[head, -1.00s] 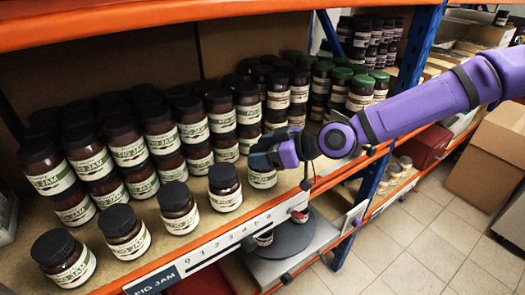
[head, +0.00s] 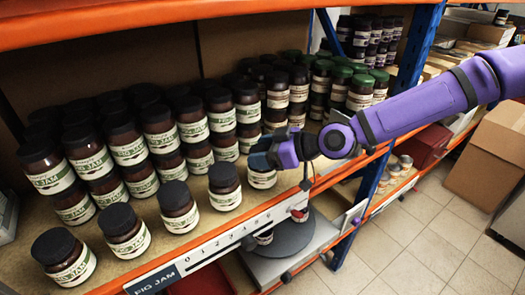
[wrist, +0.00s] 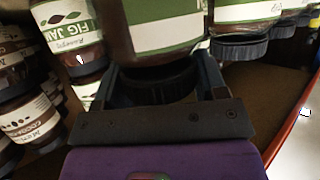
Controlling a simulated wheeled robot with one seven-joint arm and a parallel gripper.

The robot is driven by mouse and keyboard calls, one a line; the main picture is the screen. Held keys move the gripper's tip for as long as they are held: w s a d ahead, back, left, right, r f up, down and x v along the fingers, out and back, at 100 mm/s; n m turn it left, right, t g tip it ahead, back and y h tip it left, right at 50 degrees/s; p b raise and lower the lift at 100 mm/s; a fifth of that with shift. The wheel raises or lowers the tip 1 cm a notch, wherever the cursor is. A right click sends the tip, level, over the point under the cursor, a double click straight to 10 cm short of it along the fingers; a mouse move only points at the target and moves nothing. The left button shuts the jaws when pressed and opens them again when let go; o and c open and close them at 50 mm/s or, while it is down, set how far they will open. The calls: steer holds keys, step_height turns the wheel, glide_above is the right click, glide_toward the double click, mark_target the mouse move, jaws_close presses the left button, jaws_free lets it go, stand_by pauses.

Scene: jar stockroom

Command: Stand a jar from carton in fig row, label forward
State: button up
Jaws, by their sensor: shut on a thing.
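My gripper (head: 268,158) is shut on a fig jam jar (head: 262,180), at the right end of the front fig row. In the wrist view the fingers (wrist: 155,90) close around the dark lid of this jar (wrist: 165,28), and its pale, green-edged label shows beyond. In the head view the jar looks upright at shelf level; whether its base touches the shelf I cannot tell. The front row holds several fig jars, the nearest neighbour (head: 225,187) being just left of the held jar. Their labels face the shelf front. The carton is not clearly identifiable.
Stacked fig jars (head: 130,150) fill the shelf behind. Green-lidded jars (head: 361,92) stand to the right. A numbered rail with a FIG JAM tag (head: 152,281) runs along the front edge. A round grey turntable (head: 285,240) is below. A cardboard box (head: 490,155) stands at right.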

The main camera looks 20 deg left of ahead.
steer(key=o, duration=1.7)
steer(key=shift+f, duration=0.1)
steer(key=shift+v, duration=5.4)
